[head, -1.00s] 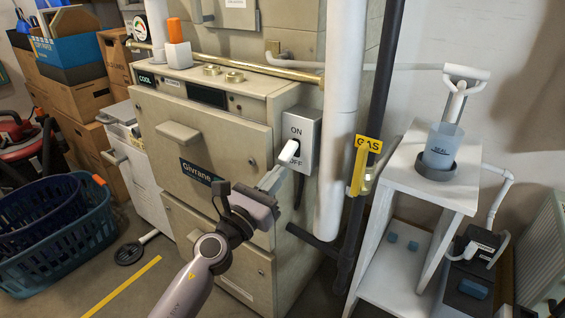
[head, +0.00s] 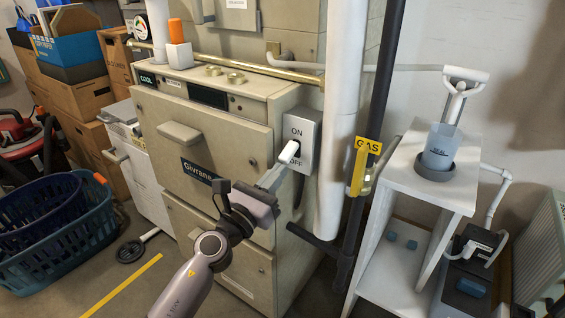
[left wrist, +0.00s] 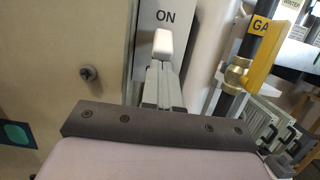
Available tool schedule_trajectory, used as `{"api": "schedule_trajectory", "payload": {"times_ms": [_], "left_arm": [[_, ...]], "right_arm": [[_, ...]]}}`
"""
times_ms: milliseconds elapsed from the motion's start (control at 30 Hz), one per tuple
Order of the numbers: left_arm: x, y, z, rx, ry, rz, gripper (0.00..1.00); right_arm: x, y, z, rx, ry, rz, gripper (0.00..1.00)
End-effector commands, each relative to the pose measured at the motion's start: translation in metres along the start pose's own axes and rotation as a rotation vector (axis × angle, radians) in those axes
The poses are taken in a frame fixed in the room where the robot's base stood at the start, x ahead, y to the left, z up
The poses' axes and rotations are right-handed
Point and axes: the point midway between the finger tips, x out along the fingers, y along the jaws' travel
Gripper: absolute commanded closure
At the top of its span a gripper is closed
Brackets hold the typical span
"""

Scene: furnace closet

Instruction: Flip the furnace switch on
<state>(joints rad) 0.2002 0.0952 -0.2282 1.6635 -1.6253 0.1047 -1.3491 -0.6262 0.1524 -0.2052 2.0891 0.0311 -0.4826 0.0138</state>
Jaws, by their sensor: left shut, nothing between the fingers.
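The furnace switch (head: 301,140) is a grey plate on the right side of the beige furnace (head: 210,130), marked ON above and OFF below. Its white lever (head: 288,152) sticks out and sits by the OFF word, below ON. My left gripper (head: 277,173) is shut and empty, with its fingertips just below the lever. In the left wrist view the shut fingers (left wrist: 161,85) point at the white lever (left wrist: 163,42), with ON above it. I cannot tell whether the fingertips touch the lever. My right gripper is not in view.
A white pipe (head: 335,110) and a dark gas pipe with a yellow GAS tag (head: 368,145) stand just right of the switch. Laundry baskets (head: 60,230) sit on the floor at left.

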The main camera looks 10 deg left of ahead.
Motion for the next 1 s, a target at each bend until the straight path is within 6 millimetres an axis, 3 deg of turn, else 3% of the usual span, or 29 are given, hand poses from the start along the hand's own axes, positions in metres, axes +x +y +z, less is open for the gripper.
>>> {"api": "schedule_trajectory", "payload": {"times_ms": [367, 1000], "left_arm": [[-0.002, 0.001, -0.004, -0.001, -0.013, 0.003, 1.00], [-0.063, 0.001, 0.008, 0.000, -0.007, 0.003, 1.00]], "right_arm": [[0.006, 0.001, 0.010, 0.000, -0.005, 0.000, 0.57], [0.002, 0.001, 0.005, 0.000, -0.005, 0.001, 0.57]]}}
